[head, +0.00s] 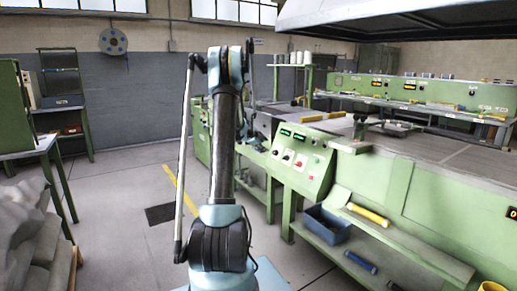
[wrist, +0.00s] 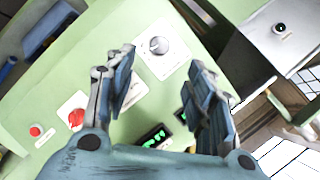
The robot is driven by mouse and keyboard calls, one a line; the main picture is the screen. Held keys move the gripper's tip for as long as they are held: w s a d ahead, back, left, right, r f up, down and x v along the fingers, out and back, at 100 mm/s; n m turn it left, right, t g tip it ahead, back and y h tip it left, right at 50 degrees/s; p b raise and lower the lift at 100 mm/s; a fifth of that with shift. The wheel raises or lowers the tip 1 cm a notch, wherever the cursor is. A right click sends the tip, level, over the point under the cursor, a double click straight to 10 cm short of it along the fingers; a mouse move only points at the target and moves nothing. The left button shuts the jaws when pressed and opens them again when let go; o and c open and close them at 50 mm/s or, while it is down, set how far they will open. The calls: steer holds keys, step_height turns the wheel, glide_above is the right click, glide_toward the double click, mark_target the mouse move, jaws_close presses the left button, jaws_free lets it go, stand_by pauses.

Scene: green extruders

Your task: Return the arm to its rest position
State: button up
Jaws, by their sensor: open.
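My arm stands upright in the middle of the head view, with its upper links raised in front of the green extruder machine (head: 420,195). Beyond the fingers is the green control panel (wrist: 70,70), with a red knob (wrist: 76,119), a red button (wrist: 36,131), a grey dial (wrist: 159,45) and lit green displays (wrist: 154,136). I cannot tell the exact distance to the panel.
A blue bin (head: 327,224) and a yellow roll (head: 368,215) sit on the machine's lower shelf at right. Stacked grey sacks (head: 35,235) and a green table (head: 45,148) stand at left. The floor left of my arm is open, with a dark floor mat (head: 166,214).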

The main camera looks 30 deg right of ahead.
steer(key=s+a+r+n+y, duration=0.2)
steer(key=s+a+r+n, duration=0.15)
steer(key=s+a, duration=0.5)
steer(key=s+a+r+n+y, duration=0.15)
steer(key=s+a+n, duration=0.3)
steer(key=a, duration=0.75)
steer(key=s+a+r+n+y, duration=0.1)
steer(key=s+a+r+n, duration=0.3)
steer(key=s+a, duration=0.5)
steer(key=s+a+f+n+y, duration=0.1)
steer(key=s+a+f+n, duration=0.3)
steer(key=s+a, duration=0.3)
steer(key=s+a+f+n+g+y, duration=0.1)
steer(key=s+a+f+n+y, duration=0.1)
steer(key=s+a+f+n, duration=0.2)
steer(key=s+a+f+n+g+y, duration=0.1)
steer(key=s+a+f+n, duration=0.4)
steer(key=s+a, duration=0.6)
steer(key=s+y, duration=0.1)
steer(key=s, duration=0.6)
steer(key=shift+n, duration=0.4)
steer(key=shift+c, duration=0.4)
